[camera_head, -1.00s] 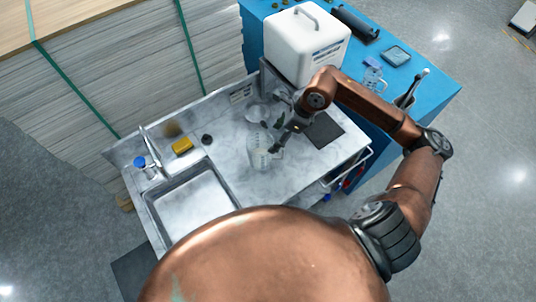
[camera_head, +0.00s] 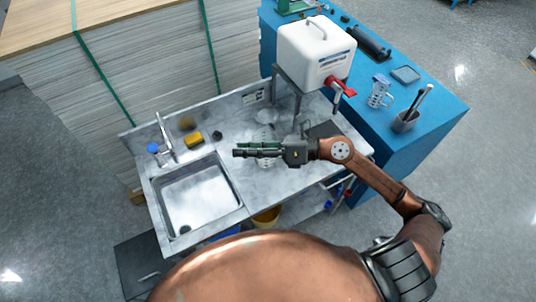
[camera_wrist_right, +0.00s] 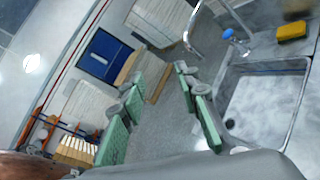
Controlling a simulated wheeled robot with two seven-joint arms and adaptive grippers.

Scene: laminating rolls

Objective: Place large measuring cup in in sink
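The large measuring cup (camera_head: 266,163) looks clear and stands on the grey counter, right of the sink. My right gripper crosses in front of it in the head view and hides its middle. The sink (camera_head: 198,196) is a metal basin at the left of the counter, and it also shows at the right of the right wrist view (camera_wrist_right: 262,100). My right gripper (camera_head: 240,150) points left above the counter. In the right wrist view its green-padded fingers (camera_wrist_right: 160,88) are apart with nothing between them. My left gripper is not in view.
A tap (camera_head: 165,138), a blue-capped item (camera_head: 153,148) and a yellow sponge (camera_head: 194,139) are by the sink's back edge. A white tank (camera_head: 314,55) with a red tap stands behind the counter's right part. A clear jug (camera_head: 379,95) is on the blue table (camera_head: 430,105).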

